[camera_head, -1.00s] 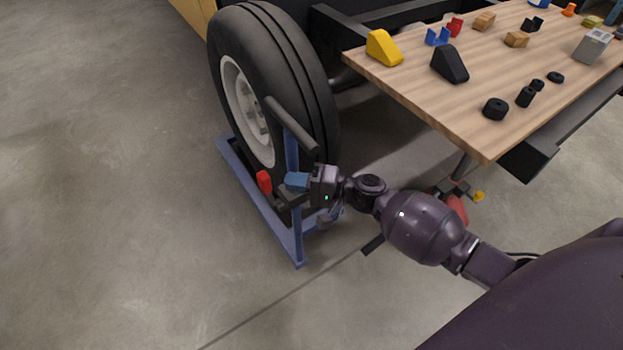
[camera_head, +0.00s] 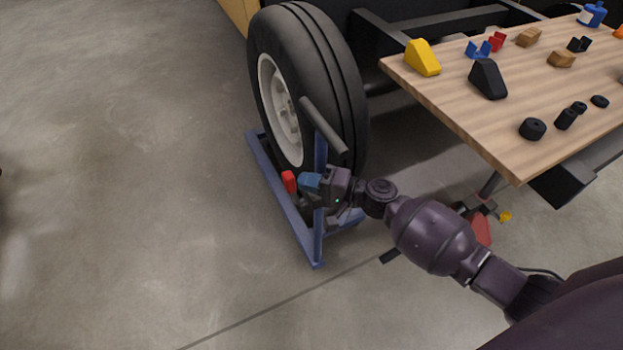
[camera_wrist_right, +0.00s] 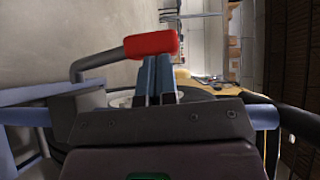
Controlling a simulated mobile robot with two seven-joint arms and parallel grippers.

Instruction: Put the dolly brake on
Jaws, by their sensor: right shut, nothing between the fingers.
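The blue wheel dolly (camera_head: 283,205) stands on the floor around the base of a large black tyre (camera_head: 305,80). A red brake handle (camera_head: 289,182) sits low on the dolly, close to the tyre. In the right wrist view the red grip (camera_wrist_right: 151,43) is on the end of a bent grey lever (camera_wrist_right: 95,62). My right gripper (camera_head: 309,182) has blue fingers, shut and empty, right beside the red grip. In the right wrist view its fingertips (camera_wrist_right: 156,62) reach up to the grip's lower edge; I cannot tell whether they touch. My left gripper is not in view.
A wooden table (camera_head: 460,105) at the right bears a yellow wedge (camera_head: 422,58), a black wedge (camera_head: 488,79) and small parts. The floor at left is clear.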

